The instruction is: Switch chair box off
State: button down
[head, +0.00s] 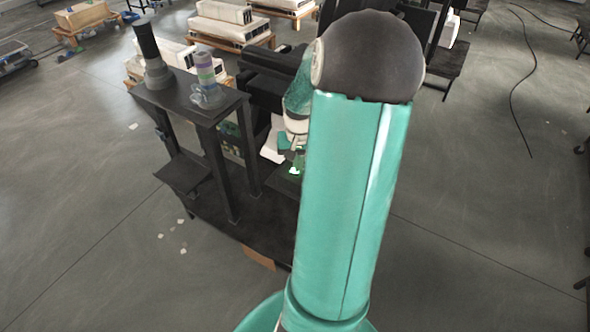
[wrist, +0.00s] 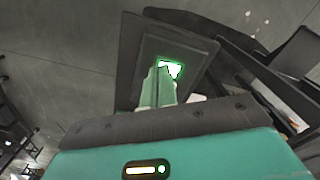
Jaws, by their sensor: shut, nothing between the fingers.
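A dark rectangular box or panel (wrist: 137,62) with a bright green-and-white lit patch (wrist: 176,70) lies just ahead of my gripper (wrist: 158,75) in the wrist view. I take it to be the chair box. My gripper's green fingers are together and empty. Their tips overlap the left part of the lit patch, and I cannot tell whether they touch it. In the head view the lit patch (head: 294,170) is small, just below my gripper (head: 292,158), beside my green arm. My arm hides much of the area to the right.
A dark frame with a tabletop (head: 185,92) stands at left, bearing a dark column (head: 148,45) and a striped cup-like stack (head: 206,70). Dark bars (wrist: 260,65) flank the panel at right in the wrist view. Floor at left and right is mostly open.

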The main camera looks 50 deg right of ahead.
jog(key=shift+f, duration=0.3)
jog(key=shift+r, duration=3.55)
jog(key=w+a+r+n+t+h, duration=0.1)
jog(key=a+r+n, duration=0.15)
jog(key=a, duration=0.45)
jog(key=w+a+r+n, duration=0.1)
jog(key=w+a+r, duration=0.1)
jog(key=a+r, duration=0.3)
jog(key=w+a+r+n+t+h, duration=0.1)
jog(key=a+r+n, duration=0.15)
jog(key=a, duration=0.55)
jog(key=s+a+r+n+t+y, duration=0.1)
jog(key=s+a+r+n, duration=0.1)
jog(key=a, duration=0.6)
jog(key=s+a+r+n+t+y, duration=0.1)
jog(key=s+a+r+n+t, duration=0.1)
jog(key=a, duration=0.6)
jog(key=s+n, duration=0.1)
jog(key=s, duration=0.1)
jog(key=shift+s+r+t, duration=0.2)
jog(key=shift+s+t, duration=0.1)
jog(key=shift+s, duration=0.1)
